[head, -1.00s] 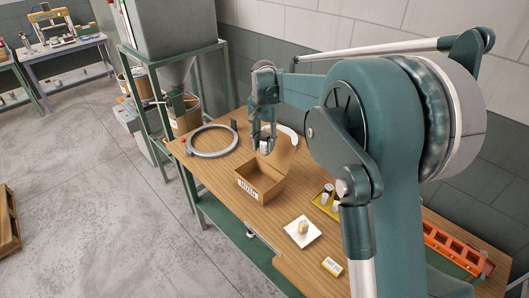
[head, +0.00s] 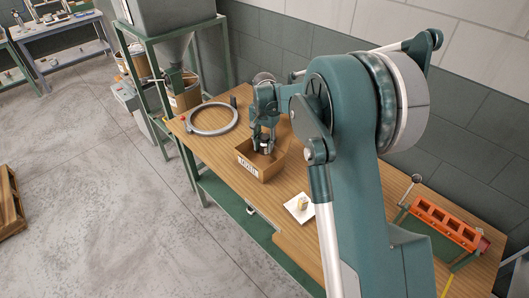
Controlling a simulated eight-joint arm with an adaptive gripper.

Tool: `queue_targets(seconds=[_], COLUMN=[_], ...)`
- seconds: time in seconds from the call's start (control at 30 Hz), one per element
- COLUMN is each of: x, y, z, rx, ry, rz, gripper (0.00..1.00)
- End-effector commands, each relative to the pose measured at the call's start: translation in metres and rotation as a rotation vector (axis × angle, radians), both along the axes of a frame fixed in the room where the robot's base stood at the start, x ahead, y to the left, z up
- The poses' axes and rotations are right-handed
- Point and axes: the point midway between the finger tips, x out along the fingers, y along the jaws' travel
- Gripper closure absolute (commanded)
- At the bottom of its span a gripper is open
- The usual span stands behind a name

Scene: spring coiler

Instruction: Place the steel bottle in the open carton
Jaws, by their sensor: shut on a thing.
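The open carton (head: 251,167) is a brown cardboard box with a printed white label on its front, standing on the wooden bench. My gripper (head: 266,148) points down over the carton's opening. It is shut on the steel bottle (head: 267,151), a small light grey shape that shows between and below the fingers. The bottle looks about level with the carton's rim; its lower end and any contact with the carton's floor are hidden. My arm covers part of the carton's back side.
A grey ring (head: 212,119) lies on the bench (head: 221,160) to the left. A white plate (head: 299,208) with a small tan item (head: 302,202) is in front right of the carton. An orange rack (head: 444,222) stands far right. A hopper frame (head: 186,50) rises behind left.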

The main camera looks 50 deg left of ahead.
Motion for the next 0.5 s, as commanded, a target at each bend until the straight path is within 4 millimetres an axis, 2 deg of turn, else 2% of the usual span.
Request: queue_targets(seconds=[0.33, 0.5], x=[0.000, 0.000], y=[0.000, 0.000], z=[-0.001, -0.014], rx=[0.000, 0.000], ry=[0.000, 0.000], rz=[0.000, 0.000], gripper=[0.87, 0.87])
